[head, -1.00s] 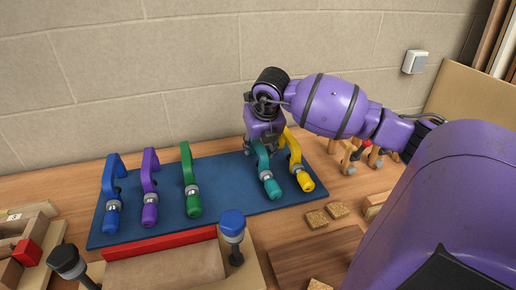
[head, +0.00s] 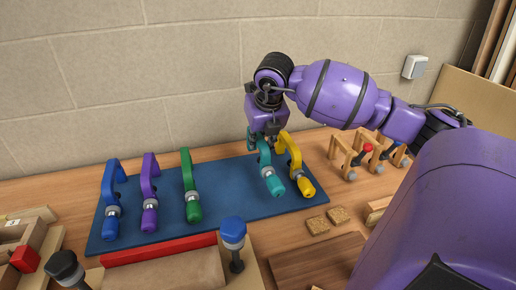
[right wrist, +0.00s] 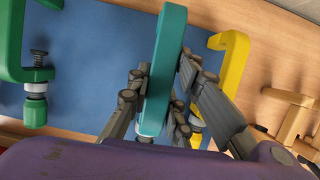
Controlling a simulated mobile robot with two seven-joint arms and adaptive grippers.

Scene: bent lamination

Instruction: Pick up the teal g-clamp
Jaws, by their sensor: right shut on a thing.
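The teal g-clamp (head: 269,172) is at the right part of the blue mat (head: 228,186), between the green clamp (head: 190,187) and the yellow clamp (head: 297,168). My right gripper (head: 266,138) is at the clamp's upper end. In the right wrist view the gripper (right wrist: 160,95) has its fingers on both sides of the teal frame (right wrist: 167,60), shut on it. The clamp's screw end is mostly hidden behind the fingers there. I cannot tell whether the clamp is clear of the mat. My left gripper is not in view.
The yellow clamp stands close on the right of the teal one. A purple clamp (head: 149,193) and a blue clamp (head: 112,200) are farther left. Wooden clamps (head: 352,158) are right of the mat. A blue-topped post (head: 233,236) stands in front.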

